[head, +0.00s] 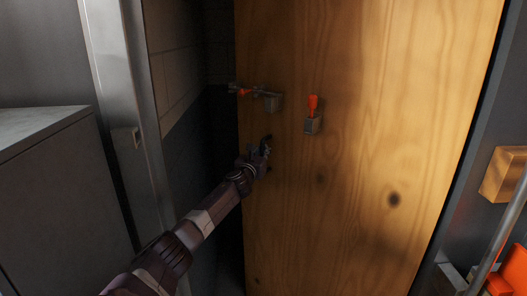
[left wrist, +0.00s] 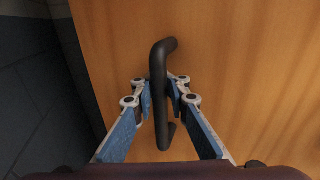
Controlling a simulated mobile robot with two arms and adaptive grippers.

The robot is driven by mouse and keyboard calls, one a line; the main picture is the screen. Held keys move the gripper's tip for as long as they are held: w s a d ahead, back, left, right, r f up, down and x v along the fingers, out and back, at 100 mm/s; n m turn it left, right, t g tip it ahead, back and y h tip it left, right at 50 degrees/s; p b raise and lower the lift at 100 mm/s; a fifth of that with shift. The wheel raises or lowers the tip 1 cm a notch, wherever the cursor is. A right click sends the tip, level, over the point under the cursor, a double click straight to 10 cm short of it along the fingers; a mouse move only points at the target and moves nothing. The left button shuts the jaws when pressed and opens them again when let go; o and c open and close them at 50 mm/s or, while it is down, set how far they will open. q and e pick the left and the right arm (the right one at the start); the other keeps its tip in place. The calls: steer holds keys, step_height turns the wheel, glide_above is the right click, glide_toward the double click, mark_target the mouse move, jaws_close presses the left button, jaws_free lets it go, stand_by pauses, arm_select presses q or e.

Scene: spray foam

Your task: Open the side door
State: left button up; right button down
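The side door (head: 350,200) is a wooden panel. It stands ajar, with a dark gap between its left edge and the metal frame (head: 118,75). A black bar handle (head: 268,139) is on the door near that edge; it runs upright through the middle of the left wrist view (left wrist: 159,85). My left gripper (head: 259,154) is at the handle. Its blue-padded fingers (left wrist: 160,97) are closed in on both sides of the bar. My right gripper is not in view.
A latch with a red tip (head: 271,101) sits at the door's left edge, and a red-handled latch (head: 312,122) is beside it. A grey cabinet (head: 60,170) stands at the left. A wooden block (head: 503,174) and red objects (head: 512,272) are at the right.

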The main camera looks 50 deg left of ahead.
arm_select(q)
steer(key=o, duration=0.5)
steer(key=shift+w+d, duration=0.15)
steer(key=shift+r, duration=0.1)
step_height(320, 180, up, 10)
steer(key=shift+f, duration=0.1)
steer(key=shift+f, duration=0.1)
stand_by(0.7)
